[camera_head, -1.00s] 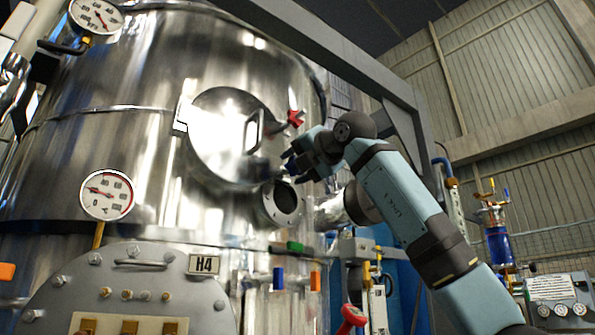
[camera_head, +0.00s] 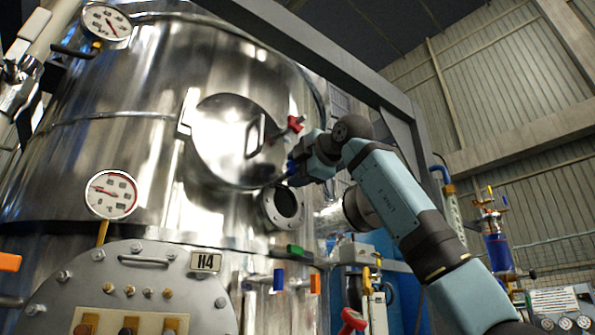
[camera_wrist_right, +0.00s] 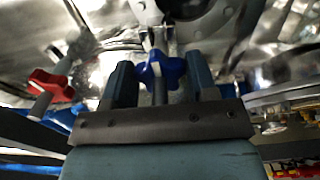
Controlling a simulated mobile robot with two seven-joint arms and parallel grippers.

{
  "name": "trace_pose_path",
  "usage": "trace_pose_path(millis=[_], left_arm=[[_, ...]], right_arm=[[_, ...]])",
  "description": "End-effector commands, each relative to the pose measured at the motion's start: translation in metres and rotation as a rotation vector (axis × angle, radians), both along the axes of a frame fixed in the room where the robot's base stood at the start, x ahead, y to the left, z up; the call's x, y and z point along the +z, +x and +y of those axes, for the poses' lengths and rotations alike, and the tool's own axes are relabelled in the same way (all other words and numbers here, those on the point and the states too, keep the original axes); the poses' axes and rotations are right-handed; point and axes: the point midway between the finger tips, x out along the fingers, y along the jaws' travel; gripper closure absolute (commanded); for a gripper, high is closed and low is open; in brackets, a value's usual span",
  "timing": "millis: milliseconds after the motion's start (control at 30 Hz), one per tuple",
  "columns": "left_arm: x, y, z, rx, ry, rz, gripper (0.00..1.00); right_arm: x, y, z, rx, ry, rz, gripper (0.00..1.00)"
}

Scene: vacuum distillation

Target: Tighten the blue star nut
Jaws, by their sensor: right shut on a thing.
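The blue star nut (camera_wrist_right: 162,68) sits between the two fingers of my right gripper (camera_wrist_right: 160,78) in the right wrist view, on a metal stem. In the head view a small bit of the blue nut (camera_head: 291,168) shows at the tip of my right gripper (camera_head: 296,170), by the lower right edge of the round hatch door (camera_head: 225,140). The gripper is shut on the nut; the contact faces are hard to make out. My left gripper is not in view.
A red star nut (camera_head: 295,124) is at the door's upper right and also shows in the wrist view (camera_wrist_right: 52,82). An open flanged port (camera_head: 283,207) lies just below my right gripper. Pressure gauges (camera_head: 111,194) are on the left. A grey beam (camera_head: 330,60) crosses above my arm.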

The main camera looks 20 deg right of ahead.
Motion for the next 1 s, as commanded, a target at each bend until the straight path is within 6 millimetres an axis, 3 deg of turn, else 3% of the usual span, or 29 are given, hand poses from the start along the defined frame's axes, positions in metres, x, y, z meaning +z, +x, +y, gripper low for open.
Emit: trace_pose_path(millis=[567, 600, 667, 1000], left_arm=[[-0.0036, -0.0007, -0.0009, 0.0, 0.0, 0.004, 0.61], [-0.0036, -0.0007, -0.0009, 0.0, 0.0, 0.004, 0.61], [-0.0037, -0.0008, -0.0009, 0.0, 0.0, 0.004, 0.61], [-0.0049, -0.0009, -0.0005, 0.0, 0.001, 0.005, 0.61]], right_arm=[[-0.0012, 0.0004, 0.001, 0.001, 0.027, 0.013, 0.71], [-0.0012, 0.0004, 0.0009, 0.001, 0.027, 0.013, 0.38], [-0.0011, 0.0003, 0.0008, 0.001, 0.027, 0.013, 0.24], [-0.0005, -0.0026, -0.0011, 0.0, 0.027, 0.01, 0.22]])
